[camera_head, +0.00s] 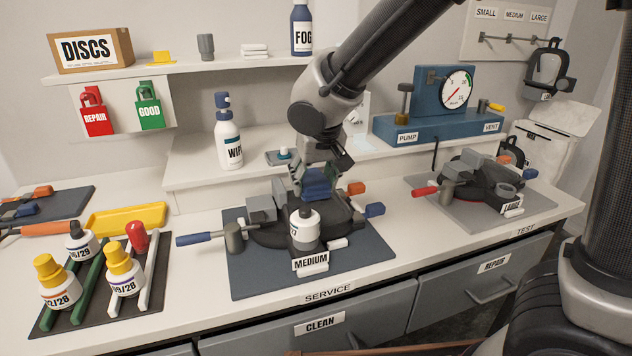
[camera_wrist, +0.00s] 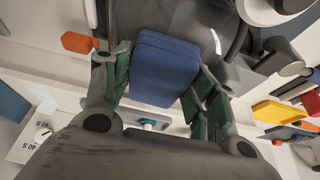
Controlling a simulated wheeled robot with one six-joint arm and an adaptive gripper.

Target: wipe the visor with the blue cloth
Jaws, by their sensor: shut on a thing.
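The blue cloth (camera_head: 318,184) is a folded, block-like pad. It is held between the green-padded fingers of my gripper (camera_head: 317,172), and it also shows large in the wrist view (camera_wrist: 164,68). A dark mask (camera_head: 270,234) lies on the middle mat, behind the MEDIUM label. Its visor is mostly hidden in the head view by my gripper, the cloth and the fittings. In the wrist view a dark, smooth surface (camera_wrist: 190,22) lies just beyond the cloth. My gripper is over the back of the mask. I cannot tell whether the cloth touches the visor.
The mask has a white canister (camera_head: 304,228), a blue-handled part (camera_head: 196,239) and an orange clip (camera_head: 356,188) around it. A second mask (camera_head: 478,180) lies at right. Several bottles stand in a rack (camera_head: 95,275) at left. A WIPE bottle (camera_head: 229,140) stands behind.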

